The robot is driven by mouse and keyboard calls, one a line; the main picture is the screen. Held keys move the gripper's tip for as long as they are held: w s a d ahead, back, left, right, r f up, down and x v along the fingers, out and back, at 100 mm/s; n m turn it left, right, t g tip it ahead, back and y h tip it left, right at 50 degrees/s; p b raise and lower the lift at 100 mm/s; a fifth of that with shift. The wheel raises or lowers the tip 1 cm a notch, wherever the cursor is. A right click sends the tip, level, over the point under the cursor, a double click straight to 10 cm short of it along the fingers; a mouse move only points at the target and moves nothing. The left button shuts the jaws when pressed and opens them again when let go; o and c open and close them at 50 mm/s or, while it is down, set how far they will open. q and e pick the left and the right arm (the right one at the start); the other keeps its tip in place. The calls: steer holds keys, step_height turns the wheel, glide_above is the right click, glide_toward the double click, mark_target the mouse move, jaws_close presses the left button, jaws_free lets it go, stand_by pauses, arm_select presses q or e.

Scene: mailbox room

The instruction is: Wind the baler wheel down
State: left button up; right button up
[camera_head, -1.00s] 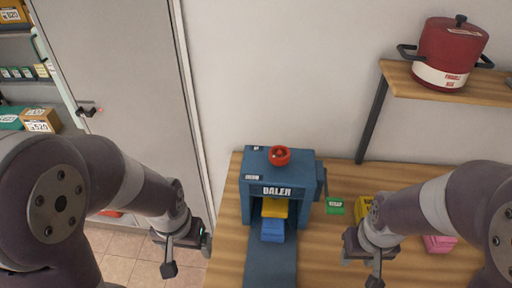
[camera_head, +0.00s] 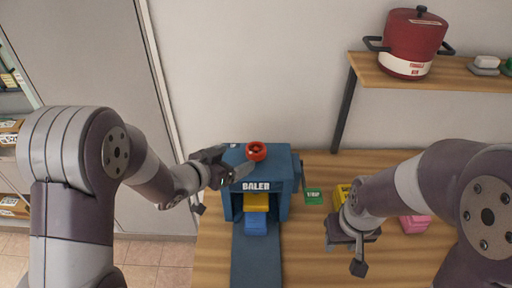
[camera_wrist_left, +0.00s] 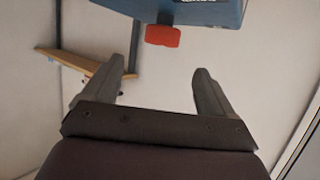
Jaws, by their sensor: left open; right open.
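The blue baler (camera_head: 284,172) stands on the wooden table, with its round red wheel (camera_head: 257,151) on top. A yellow block (camera_head: 256,201) and a blue block (camera_head: 256,226) sit in its front opening. My left gripper (camera_head: 238,163) is open and empty at the baler's upper left, just left of the wheel. In the left wrist view the open fingers (camera_wrist_left: 163,78) are clear of the red wheel (camera_wrist_left: 162,36), which shows beyond them against the blue baler (camera_wrist_left: 200,12). My right gripper (camera_head: 345,250) is open and empty over the table, right of the baler.
A green block (camera_head: 314,196), a yellow container (camera_head: 343,193) and a pink block (camera_head: 414,224) lie on the table (camera_head: 310,262) to the right. A red pot (camera_head: 412,42) stands on a wall shelf (camera_head: 378,72). A grey door (camera_head: 100,60) is at left.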

mark_target(254, 149)
arm_select(q)
steer(key=p+x, duration=0.2)
steer(key=x, duration=0.7)
steer(key=shift+w+d+f, duration=0.1)
steer(key=shift+w+f, duration=0.1)
steer(key=shift+w, duration=0.15)
steer(key=shift+w+d+f, duration=0.3)
steer(key=shift+w, duration=0.05)
steer(key=c, duration=1)
